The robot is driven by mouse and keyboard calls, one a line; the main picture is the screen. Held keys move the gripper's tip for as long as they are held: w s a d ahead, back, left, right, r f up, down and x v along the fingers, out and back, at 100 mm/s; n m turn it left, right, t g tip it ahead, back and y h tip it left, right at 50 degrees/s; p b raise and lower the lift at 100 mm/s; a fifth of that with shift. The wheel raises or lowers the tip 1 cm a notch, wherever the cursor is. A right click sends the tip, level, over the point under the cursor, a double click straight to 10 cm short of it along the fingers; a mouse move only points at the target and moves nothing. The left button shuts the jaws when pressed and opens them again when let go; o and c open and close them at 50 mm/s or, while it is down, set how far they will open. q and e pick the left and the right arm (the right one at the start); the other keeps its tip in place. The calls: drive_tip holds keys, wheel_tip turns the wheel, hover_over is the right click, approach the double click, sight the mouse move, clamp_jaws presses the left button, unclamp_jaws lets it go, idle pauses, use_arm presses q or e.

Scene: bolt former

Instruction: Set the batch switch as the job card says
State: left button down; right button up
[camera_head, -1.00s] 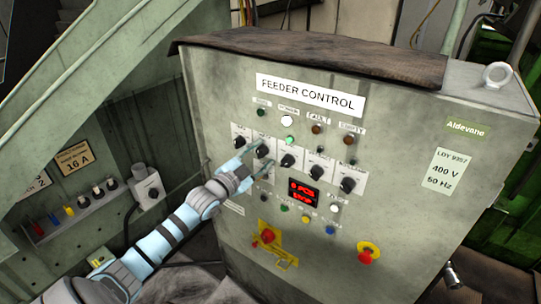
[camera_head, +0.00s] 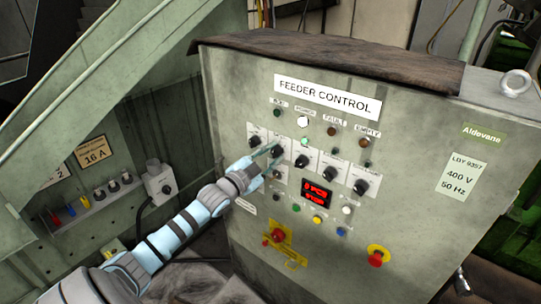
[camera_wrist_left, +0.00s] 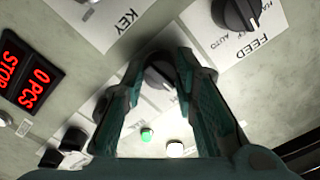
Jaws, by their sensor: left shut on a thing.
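A grey control cabinet (camera_head: 230,100) marked FEEDER CONTROL carries a row of black rotary switches. My left gripper (camera_head: 270,154) reaches the second switch (camera_head: 277,151) from the left. In the left wrist view its two fingers are shut on that black knob (camera_wrist_left: 160,72). The knob's label is mostly hidden by the fingers, so I cannot read its name or setting. The switch beside it, labelled FEED (camera_wrist_left: 235,12), is free. I cannot make out a job card. My right gripper is not in view.
The red display (camera_head: 316,194) reads 0 PCS and STOP in the left wrist view. Coloured buttons, a red emergency button (camera_head: 376,258) and a yellow-backed red handle (camera_head: 278,236) sit below the switches. A small grey switch box (camera_head: 160,182) stands to the left.

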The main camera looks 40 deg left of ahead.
use_arm(q)
drive_tip(key=n, duration=0.1)
drive_tip(key=n+p, duration=0.1)
drive_tip(key=n, duration=0.1)
drive_tip(key=shift+r+n, duration=0.25)
drive_tip(key=shift+n, duration=0.05)
drive_tip(key=n+p, duration=0.1)
drive_tip(key=n, duration=0.3)
drive_tip(key=shift+d+n, duration=0.1)
drive_tip(key=shift+n, duration=0.2)
drive_tip(key=shift+w, duration=0.1)
drive_tip(key=c, duration=1.5)
unclamp_jaws()
drive_tip(key=shift+c, duration=0.2)
drive_tip(key=shift+o, duration=1.3)
drive_tip(key=shift+f, duration=0.1)
drive_tip(key=shift+w+f, duration=0.1)
